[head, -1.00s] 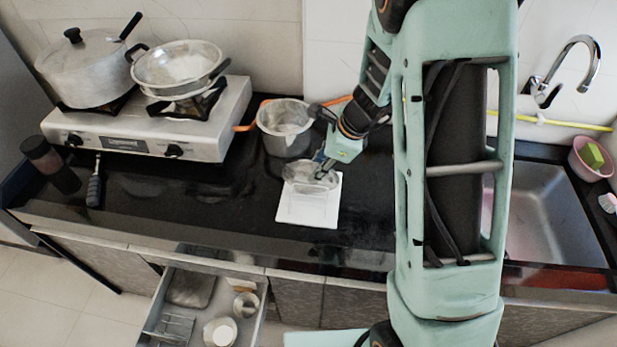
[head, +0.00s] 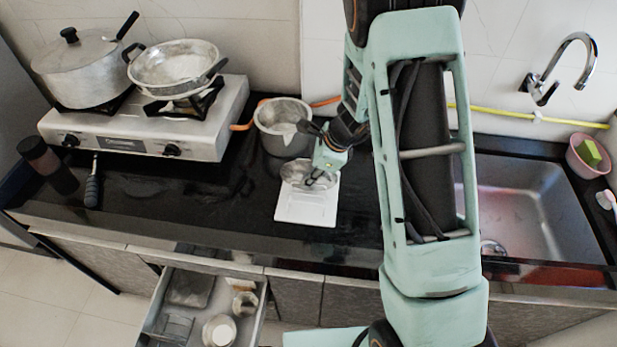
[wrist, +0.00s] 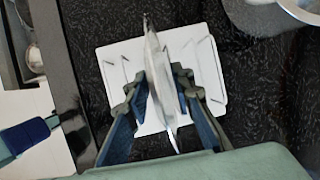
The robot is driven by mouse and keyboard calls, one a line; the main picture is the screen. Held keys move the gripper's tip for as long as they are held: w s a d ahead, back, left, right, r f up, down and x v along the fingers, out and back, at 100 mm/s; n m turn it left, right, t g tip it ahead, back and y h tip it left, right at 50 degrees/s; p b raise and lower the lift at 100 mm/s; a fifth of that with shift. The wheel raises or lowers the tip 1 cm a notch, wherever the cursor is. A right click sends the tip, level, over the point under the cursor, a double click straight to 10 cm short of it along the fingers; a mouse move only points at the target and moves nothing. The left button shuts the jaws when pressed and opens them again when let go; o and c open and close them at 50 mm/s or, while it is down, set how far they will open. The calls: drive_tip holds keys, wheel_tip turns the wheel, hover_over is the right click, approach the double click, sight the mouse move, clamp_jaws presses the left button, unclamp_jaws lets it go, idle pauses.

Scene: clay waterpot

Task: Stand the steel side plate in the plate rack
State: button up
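The steel side plate (head: 293,173) stands tilted over the back part of the white plate rack (head: 305,208). In the wrist view the plate (wrist: 153,50) shows nearly edge-on, running along the middle of the rack (wrist: 115,65), which has short thin wire prongs on both sides. My gripper (head: 319,180) reaches down to the plate from the right rear. In the wrist view my gripper (wrist: 165,85) has a finger on each side of the plate. I cannot tell whether both fingers press on it. The plate's lower edge and its seat among the prongs are hidden.
A steel pot (head: 282,125) stands just behind the rack. The stove (head: 130,140) with a lidded pot (head: 85,70) and a pan (head: 175,65) is at left. The sink (head: 520,200) is at right. An open drawer (head: 200,310) juts out below the counter. Counter left of the rack is clear.

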clamp_jaws()
idle(0.6)
